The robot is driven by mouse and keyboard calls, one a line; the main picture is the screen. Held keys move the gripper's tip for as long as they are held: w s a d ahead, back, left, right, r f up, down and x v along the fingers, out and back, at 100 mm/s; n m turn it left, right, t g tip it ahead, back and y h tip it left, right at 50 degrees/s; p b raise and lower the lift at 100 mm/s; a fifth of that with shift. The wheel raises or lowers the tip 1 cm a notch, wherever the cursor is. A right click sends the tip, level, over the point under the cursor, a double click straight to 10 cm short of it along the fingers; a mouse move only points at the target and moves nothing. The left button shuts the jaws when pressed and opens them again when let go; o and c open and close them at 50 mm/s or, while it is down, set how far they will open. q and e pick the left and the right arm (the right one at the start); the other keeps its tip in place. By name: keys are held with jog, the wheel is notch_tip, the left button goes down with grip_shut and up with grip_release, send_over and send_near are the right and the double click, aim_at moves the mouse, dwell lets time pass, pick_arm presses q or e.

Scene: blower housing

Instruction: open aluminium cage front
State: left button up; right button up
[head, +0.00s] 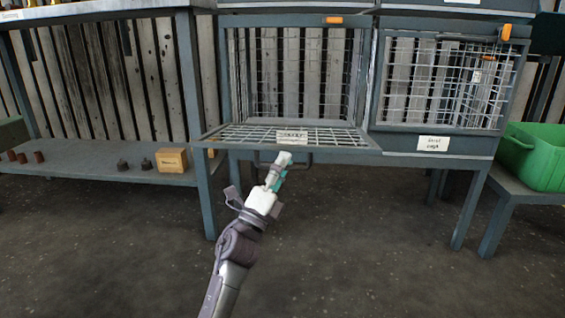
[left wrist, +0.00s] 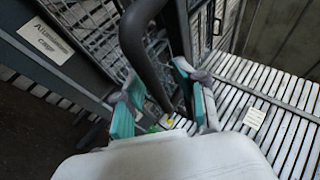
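The aluminium cage front (head: 330,134) is a wire mesh panel with a grey frame. In the head view it lies folded down, about level, and the cage (head: 300,75) behind it stands open. The front bears a white label (head: 291,136); in the left wrist view the label (left wrist: 46,41) reads "Aluminium cage". A dark curved handle (left wrist: 143,50) is on the front. My left gripper (head: 280,167) is at the handle, below the panel's front edge. In the left wrist view its teal-padded fingers (left wrist: 158,98) stand apart on either side of the handle. My right gripper is out of view.
A second cage (head: 440,85) with a mesh front and orange latch (head: 505,33) stands to the right. A shelf (head: 100,173) with a small wooden box (head: 171,160) is at left. A green crate (head: 540,160) sits far right. The floor in front is clear.

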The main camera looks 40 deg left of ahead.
pick_arm(q)
jog(key=shift+h, duration=0.3)
notch_tip(320, 180, up, 10)
jog(key=shift+d+r, duration=0.1)
jog(key=shift+f, duration=0.25)
